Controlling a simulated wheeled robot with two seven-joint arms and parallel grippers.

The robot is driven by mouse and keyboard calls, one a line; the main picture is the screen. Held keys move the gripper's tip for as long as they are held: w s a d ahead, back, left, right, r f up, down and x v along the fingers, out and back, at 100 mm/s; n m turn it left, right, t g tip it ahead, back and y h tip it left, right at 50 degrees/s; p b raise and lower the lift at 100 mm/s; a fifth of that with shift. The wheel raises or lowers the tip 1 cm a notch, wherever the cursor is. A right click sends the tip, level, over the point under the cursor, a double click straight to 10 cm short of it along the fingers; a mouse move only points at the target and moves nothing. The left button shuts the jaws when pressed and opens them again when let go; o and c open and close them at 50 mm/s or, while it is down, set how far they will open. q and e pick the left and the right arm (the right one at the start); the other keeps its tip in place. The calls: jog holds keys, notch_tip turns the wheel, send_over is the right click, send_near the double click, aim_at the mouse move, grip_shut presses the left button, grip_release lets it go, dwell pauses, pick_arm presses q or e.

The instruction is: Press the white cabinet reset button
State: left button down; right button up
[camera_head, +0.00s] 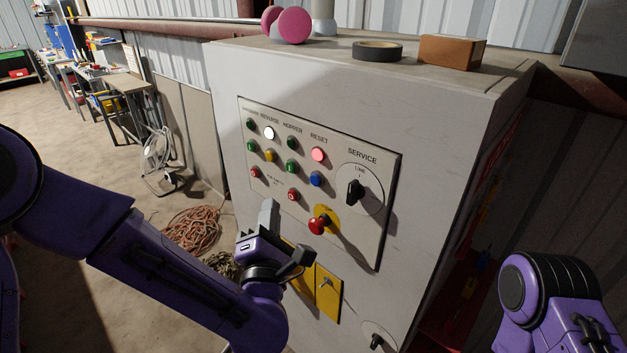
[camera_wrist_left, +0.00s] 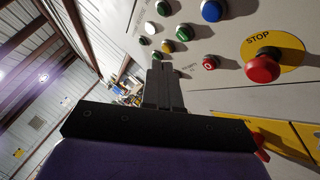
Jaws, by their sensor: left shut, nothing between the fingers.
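The grey-white cabinet (camera_head: 420,120) carries a button panel (camera_head: 335,200). A white button (camera_head: 269,132) sits in the panel's top row, under the label REVERSE. Under the label RESET is a pink-red, lit-looking button (camera_head: 318,155). My left gripper (camera_head: 269,213) is shut and empty, pointing up in front of the panel's lower left, below these buttons. Its closed fingers (camera_wrist_left: 163,78) show in the left wrist view. My right gripper is out of view.
A red STOP knob (camera_head: 318,224) on a yellow disc and a black SERVICE switch (camera_head: 354,192) stick out right of my left gripper. Other coloured buttons surround the white one. Orange cable (camera_head: 193,230) lies on the floor. A tape roll (camera_head: 377,51) and brown box (camera_head: 452,51) lie on the cabinet.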

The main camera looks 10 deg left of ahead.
aim_at(316, 180)
pick_arm(q)
jog(key=w+d, duration=0.5)
jog(key=w, duration=0.1)
jog(key=shift+w, duration=0.35)
jog(key=shift+w+f, duration=0.1)
dwell(1.7)
jog(key=shift+w+d, duration=0.2)
jog(key=shift+w+d, duration=0.25)
jog(key=shift+w, duration=0.1)
dwell(0.8)
jog(key=shift+s+a+b, duration=0.1)
jog(key=shift+b, duration=0.2)
jog(key=shift+s+a, duration=0.45)
jog(key=shift+s, duration=0.15)
